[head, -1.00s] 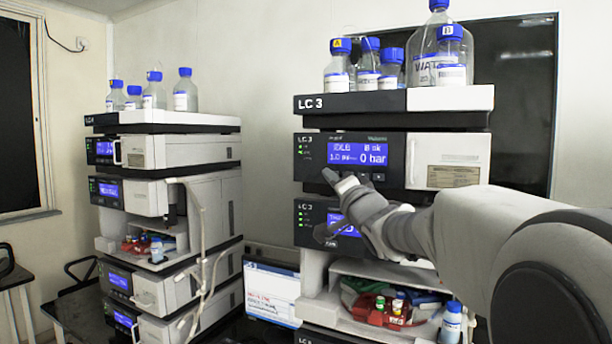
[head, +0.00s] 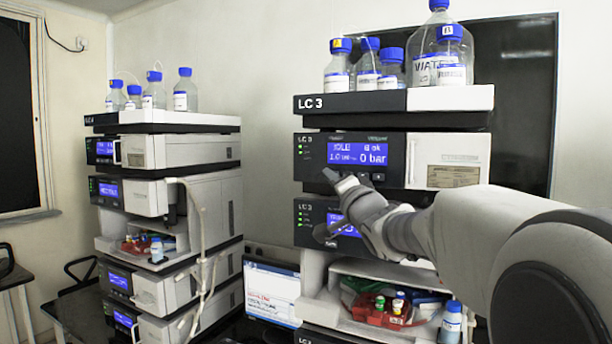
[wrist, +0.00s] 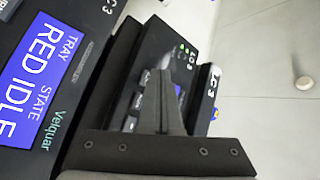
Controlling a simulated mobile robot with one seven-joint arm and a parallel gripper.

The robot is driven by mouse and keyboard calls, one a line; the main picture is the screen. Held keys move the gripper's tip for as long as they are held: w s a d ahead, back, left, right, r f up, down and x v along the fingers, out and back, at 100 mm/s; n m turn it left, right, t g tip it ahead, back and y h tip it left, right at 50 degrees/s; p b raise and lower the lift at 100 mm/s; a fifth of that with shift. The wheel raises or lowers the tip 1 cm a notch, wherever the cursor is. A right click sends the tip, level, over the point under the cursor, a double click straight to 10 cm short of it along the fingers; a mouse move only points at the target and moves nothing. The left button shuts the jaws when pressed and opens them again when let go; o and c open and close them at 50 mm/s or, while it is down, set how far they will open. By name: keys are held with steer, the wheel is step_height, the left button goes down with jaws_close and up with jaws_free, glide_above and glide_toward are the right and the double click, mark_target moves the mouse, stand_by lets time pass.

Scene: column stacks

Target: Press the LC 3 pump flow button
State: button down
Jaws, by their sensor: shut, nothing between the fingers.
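The LC 3 pump module (head: 398,147) is the dark-fronted unit under the LC 3 top tray in the head view. Its blue display (head: 357,153) reads IDLE and 0 bar. A row of small buttons (head: 362,177) sits below the display, and its left end is hidden by my gripper. My gripper (head: 328,174) is shut and empty, its tips at the lower left of the display. In the wrist view my gripper (wrist: 160,80) covers part of the pump panel, beside several dark buttons (wrist: 137,101). I cannot tell whether the tips touch a button.
A second LC 3 module (head: 310,222) sits below, partly behind my gripper. Bottles (head: 391,68) stand on the top tray. An open shelf (head: 345,325) below holds a red tray of vials. The LC 4 stack (head: 165,150) stands to the left, with a laptop (head: 270,291) between.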

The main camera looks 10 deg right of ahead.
stand_by(0.3)
steer(key=shift+w+d+p, duration=0.25)
steer(key=shift+w+p, duration=0.1)
steer(key=shift+w+d, duration=0.25)
steer(key=shift+w, duration=0.05)
stand_by(0.7)
stand_by(0.4)
steer(key=shift+s+a, duration=0.5)
steer(key=shift+s, duration=0.15)
steer(key=s+a+b, duration=0.1)
steer(key=s, duration=0.1)
steer(key=s+a+b, duration=0.2)
stand_by(0.3)
